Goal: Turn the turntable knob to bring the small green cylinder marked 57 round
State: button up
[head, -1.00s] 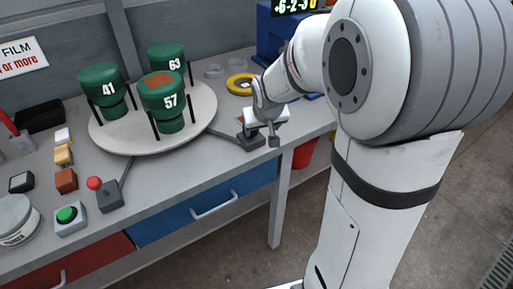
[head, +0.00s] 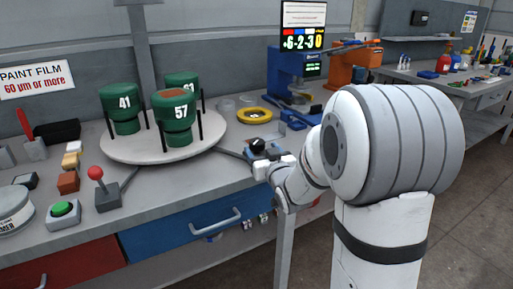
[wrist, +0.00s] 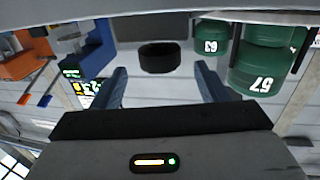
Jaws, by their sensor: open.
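The green cylinder marked 57 (head: 177,118) stands at the front right of the round pale turntable (head: 140,154), its top brown. Cylinders 41 (head: 122,115) and 63 (head: 184,80) stand on it too, 63 partly hidden behind 57. The black turntable knob (head: 257,146) sits on a small base to the right of the turntable. My gripper (head: 268,168) is just in front of the knob. In the wrist view, which is upside down, my open fingers (wrist: 162,85) point at the knob (wrist: 160,57), which shows centred between them, apart from both. Cylinder 57 also shows there (wrist: 262,75).
A red-knobbed lever (head: 98,178) and a green button (head: 63,211) are at the bench's left. A yellow ring (head: 254,115) lies behind the knob. A blue machine with a display (head: 301,65) stands farther back. The bench front has a blue drawer (head: 190,228).

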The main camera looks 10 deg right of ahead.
aim_at(254, 139)
jog(key=w, duration=0.4)
jog(key=w+a, duration=0.1)
jog(key=w, duration=0.2)
jog(key=shift+c, duration=0.5)
